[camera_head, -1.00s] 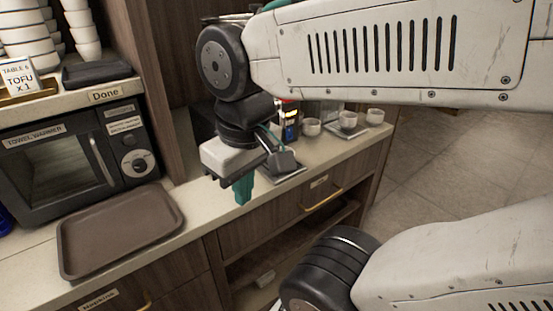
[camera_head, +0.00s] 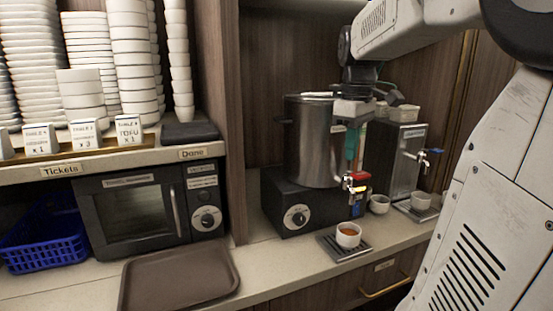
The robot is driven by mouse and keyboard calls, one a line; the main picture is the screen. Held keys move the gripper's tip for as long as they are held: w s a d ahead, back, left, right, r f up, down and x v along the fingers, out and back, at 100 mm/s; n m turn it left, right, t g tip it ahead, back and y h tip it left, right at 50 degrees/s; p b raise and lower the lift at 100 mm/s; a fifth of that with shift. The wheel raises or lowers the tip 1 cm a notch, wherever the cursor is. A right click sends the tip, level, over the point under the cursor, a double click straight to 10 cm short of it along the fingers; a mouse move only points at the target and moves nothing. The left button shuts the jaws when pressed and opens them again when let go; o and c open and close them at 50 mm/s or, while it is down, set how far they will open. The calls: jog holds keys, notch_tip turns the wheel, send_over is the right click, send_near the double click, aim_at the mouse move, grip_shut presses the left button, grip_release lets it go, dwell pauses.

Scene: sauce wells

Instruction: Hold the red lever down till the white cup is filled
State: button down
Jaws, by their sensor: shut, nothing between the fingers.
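The red lever (camera_head: 361,180) sits at the tap on the front of a steel urn (camera_head: 308,145). The white cup (camera_head: 348,242) stands upright on a dark drip tray (camera_head: 338,252) below the spout. Brown-orange liquid shows inside the cup; its exact level is hard to tell. My gripper (camera_head: 351,158) points down with its teal fingers shut and empty. In the picture it is just above the lever, with a small gap visible between them. I cannot see a clear stream between spout and cup.
A second dispenser (camera_head: 404,160) with a blue lever (camera_head: 432,152) stands to the right, with white cups (camera_head: 379,205) (camera_head: 420,201) near it. A brown tray (camera_head: 180,278) lies on the counter at left, before the towel warmer (camera_head: 130,220). A blue basket (camera_head: 45,241) is far left.

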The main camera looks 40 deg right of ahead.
aim_at(362, 174)
jog(key=w+d+r+n, duration=0.1)
jog(key=d+r+n, duration=0.6)
jog(key=n, duration=0.5)
jog(key=shift+w+r, duration=0.25)
jog(key=shift+r, duration=0.35)
notch_tip(362, 174, down, 14)
jog(key=shift+f, duration=0.1)
